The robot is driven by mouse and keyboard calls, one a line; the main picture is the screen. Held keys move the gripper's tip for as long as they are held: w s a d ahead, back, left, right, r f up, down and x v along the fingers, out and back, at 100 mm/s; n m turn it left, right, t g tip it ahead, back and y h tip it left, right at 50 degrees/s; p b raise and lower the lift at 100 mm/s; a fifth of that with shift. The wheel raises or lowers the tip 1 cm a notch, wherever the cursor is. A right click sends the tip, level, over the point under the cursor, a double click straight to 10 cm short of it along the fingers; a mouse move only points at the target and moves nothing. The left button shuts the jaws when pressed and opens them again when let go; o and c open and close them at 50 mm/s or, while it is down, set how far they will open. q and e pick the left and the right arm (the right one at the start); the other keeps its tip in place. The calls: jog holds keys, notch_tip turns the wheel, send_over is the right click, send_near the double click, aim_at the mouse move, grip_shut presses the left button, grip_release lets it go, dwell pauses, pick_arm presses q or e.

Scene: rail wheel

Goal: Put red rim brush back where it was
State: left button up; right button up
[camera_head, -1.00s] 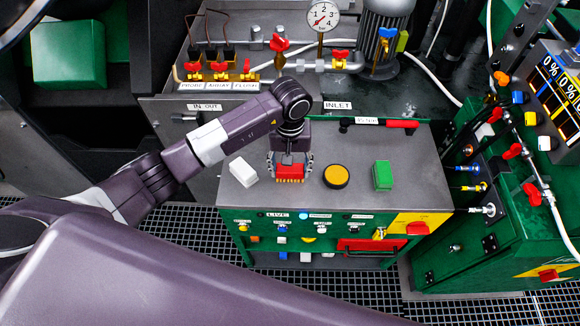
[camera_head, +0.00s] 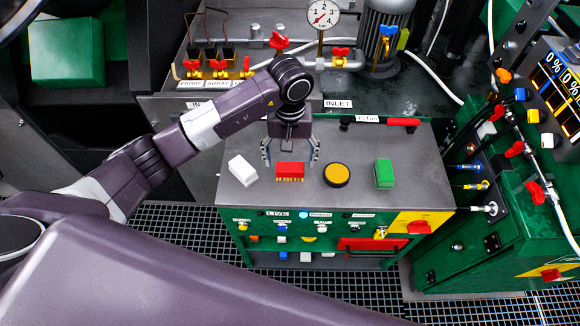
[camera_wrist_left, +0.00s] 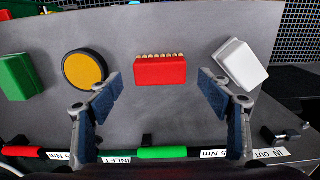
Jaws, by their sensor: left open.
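The red rim brush (camera_head: 290,171), a red block with a row of tan bristles along one edge, lies on the grey top of the green cabinet (camera_head: 405,195). It stands between a white block (camera_head: 242,170) and a round yellow-topped black disc (camera_head: 337,175). My left gripper (camera_head: 290,160) is open and empty just above and behind the brush. In the left wrist view the brush (camera_wrist_left: 160,69) lies beyond the gap between the spread fingers (camera_wrist_left: 160,95), apart from both. My right gripper is not in view.
A green block (camera_head: 383,174) stands right of the disc. A red-and-black-handled tool (camera_head: 388,122) lies along the cabinet's back edge. Behind are a gauge (camera_head: 322,15) and red-handled valves. A green machine with valves stands at the right. The cabinet top's front strip is clear.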

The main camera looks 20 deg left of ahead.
aim_at(290, 167)
pick_arm(q)
notch_tip(290, 167, up, 8)
jog(key=b, duration=0.1)
jog(key=shift+b, duration=0.4)
